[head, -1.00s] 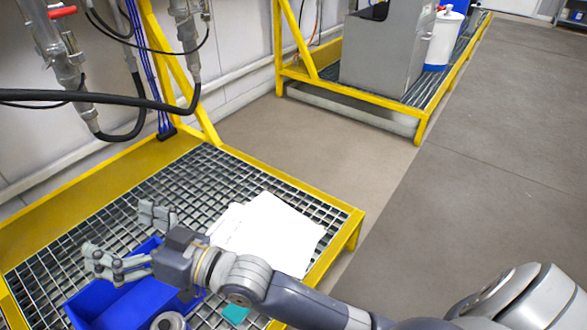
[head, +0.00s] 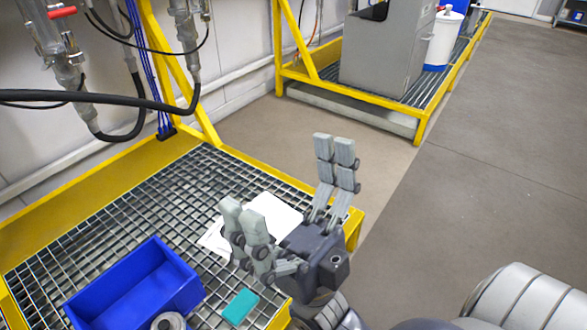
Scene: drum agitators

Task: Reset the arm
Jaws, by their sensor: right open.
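My right gripper (head: 290,182) is open and empty, with its fingers pointing up and spread apart. It is over the right front edge of the yellow-framed grating platform (head: 150,205). It hides part of the white papers (head: 272,215) lying on the grating. My left gripper is not in the head view.
A blue bin (head: 135,290) stands on the grating, with a grey ring-shaped part (head: 168,321) by its front edge and a teal block (head: 240,306) to its right. Hoses and pipes hang at upper left. A grey cabinet (head: 385,55) stands on a farther platform. The floor at right is clear.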

